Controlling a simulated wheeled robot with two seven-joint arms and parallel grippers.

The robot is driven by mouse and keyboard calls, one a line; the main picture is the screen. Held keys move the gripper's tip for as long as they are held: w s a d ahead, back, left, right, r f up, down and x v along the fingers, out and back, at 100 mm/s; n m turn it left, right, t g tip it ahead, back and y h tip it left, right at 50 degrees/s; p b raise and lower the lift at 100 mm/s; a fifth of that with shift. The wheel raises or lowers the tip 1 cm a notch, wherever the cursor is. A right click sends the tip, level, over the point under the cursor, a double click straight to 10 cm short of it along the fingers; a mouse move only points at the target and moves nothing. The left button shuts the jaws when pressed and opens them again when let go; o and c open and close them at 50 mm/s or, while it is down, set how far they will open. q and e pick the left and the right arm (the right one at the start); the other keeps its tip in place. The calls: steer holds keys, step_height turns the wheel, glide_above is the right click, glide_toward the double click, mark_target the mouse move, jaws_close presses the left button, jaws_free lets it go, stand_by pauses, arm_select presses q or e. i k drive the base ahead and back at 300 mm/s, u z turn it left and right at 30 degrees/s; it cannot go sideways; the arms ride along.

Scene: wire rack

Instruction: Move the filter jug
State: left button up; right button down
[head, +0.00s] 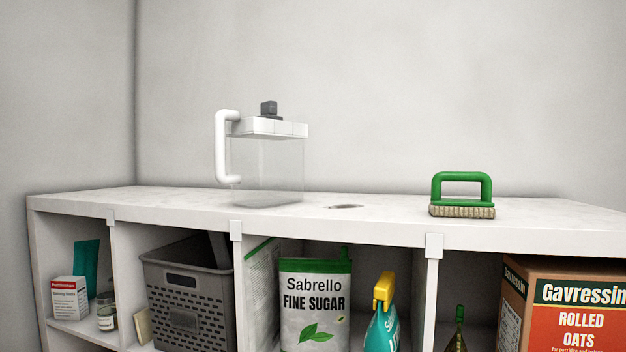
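The filter jug (267,168) stands upright on the white top of the shelf unit (390,225), left of the middle in the head view. It has a clear body, a white lid (268,128) with a dark grey knob (268,109), and a white handle (221,150) on its left side. Neither of my grippers shows in the head view, and nothing touches the jug.
A green-handled brush (462,196) stands on the top at the right. A small flat dark object (345,206) lies between it and the jug. Cubbies below hold a grey basket (190,290), a sugar bag (314,300), a spray bottle (382,320) and an oats box (570,305).

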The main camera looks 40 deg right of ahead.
mark_target(267, 143)
steer(key=u, duration=0.25)
steer(key=k, duration=1.2)
steer(key=u, duration=0.4)
